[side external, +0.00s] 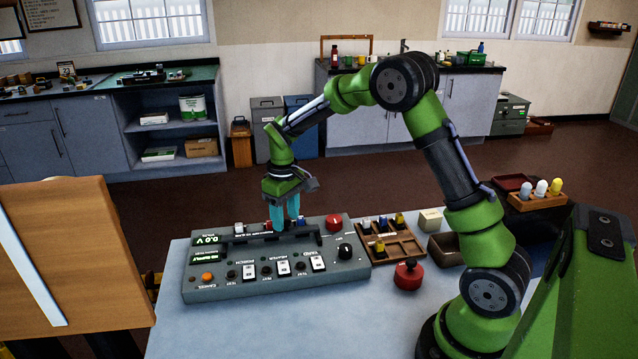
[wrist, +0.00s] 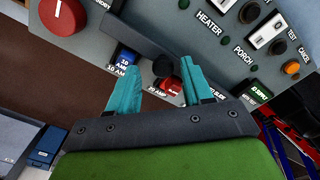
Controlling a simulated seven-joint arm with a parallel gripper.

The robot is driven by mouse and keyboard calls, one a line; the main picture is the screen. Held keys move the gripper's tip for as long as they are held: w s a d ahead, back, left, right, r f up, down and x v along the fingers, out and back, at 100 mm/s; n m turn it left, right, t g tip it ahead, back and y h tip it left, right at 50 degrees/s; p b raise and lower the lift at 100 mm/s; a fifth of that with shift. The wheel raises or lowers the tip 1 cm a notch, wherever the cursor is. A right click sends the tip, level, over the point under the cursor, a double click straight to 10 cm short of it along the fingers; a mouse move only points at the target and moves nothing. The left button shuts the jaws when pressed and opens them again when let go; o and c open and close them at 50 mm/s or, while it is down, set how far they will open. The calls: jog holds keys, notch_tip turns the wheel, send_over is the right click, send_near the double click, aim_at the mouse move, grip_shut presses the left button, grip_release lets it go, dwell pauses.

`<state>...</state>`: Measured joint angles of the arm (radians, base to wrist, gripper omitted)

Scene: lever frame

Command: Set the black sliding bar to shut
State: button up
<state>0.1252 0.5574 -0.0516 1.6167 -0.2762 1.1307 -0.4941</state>
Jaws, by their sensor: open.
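The black sliding bar (wrist: 138,40) runs along the back edge of the grey control panel (side external: 345,268), beside the row of coloured fuses. In the side view my gripper (side external: 284,222) points down at the panel's back edge. I cannot tell whether the fingers touch the knob or bar.
A blue fuse (wrist: 125,58) and a red fuse (wrist: 172,87) sit close to the fingers. A red knob (side external: 334,222) and a black knob (side external: 345,251) stand at the panel's right.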

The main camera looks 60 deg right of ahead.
notch_tip(320, 180, up, 17)
dwell(0.6)
jog(key=shift+f, duration=0.1)
jog(key=s+a+m+t+y, duration=0.1)
jog(key=s+a, duration=0.4)
jog(key=s, duration=0.6)
jog(key=s+a+m+t+y, duration=0.1)
jog(key=s+a+m+t, duration=0.2)
jog(key=s, duration=0.7)
jog(key=a+t, duration=0.2)
jog(key=t, duration=0.1)
jog(key=shift+s+a+f, duration=0.25)
jog(key=shift+s+a, duration=0.1)
jog(key=shift+a, duration=0.05)
